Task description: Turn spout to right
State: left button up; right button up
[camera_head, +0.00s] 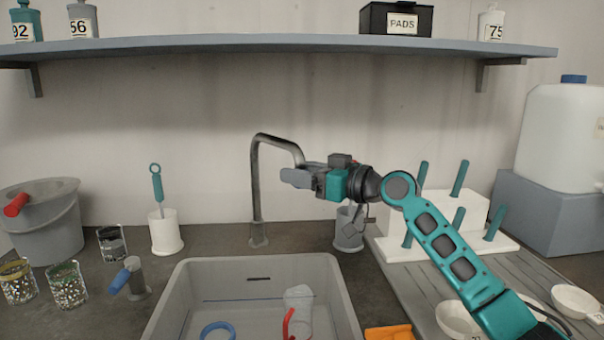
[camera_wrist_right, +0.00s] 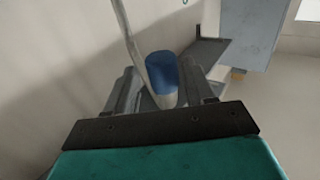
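The grey spout (camera_head: 257,190) is a bent metal pipe standing upright behind the basin (camera_head: 347,318). Its top arm runs to the right and slightly forward, and its end is hidden near my right gripper (camera_head: 297,178). My right gripper comes in from the right, at the height of the spout's end, with its fingers toward the left. In the right wrist view, a thin pipe and a blue-capped cylinder (camera_wrist_right: 162,75) show between the two grey fingers. The fingers stand apart with small gaps beside the cylinder; firm contact is not visible. My left gripper is out of view.
A white rack with teal pegs (camera_head: 477,208) stands right of the spout. A grey cup (camera_head: 348,238) is below my right wrist. A white brush holder (camera_head: 165,232) and a blue-handled tap (camera_head: 134,278) stand at left. The shelf (camera_head: 290,43) runs above.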

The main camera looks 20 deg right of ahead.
jog(key=b+v, duration=0.1)
jog(key=v, duration=1.2)
jog(key=shift+b, duration=0.3)
jog(key=shift+a, duration=0.1)
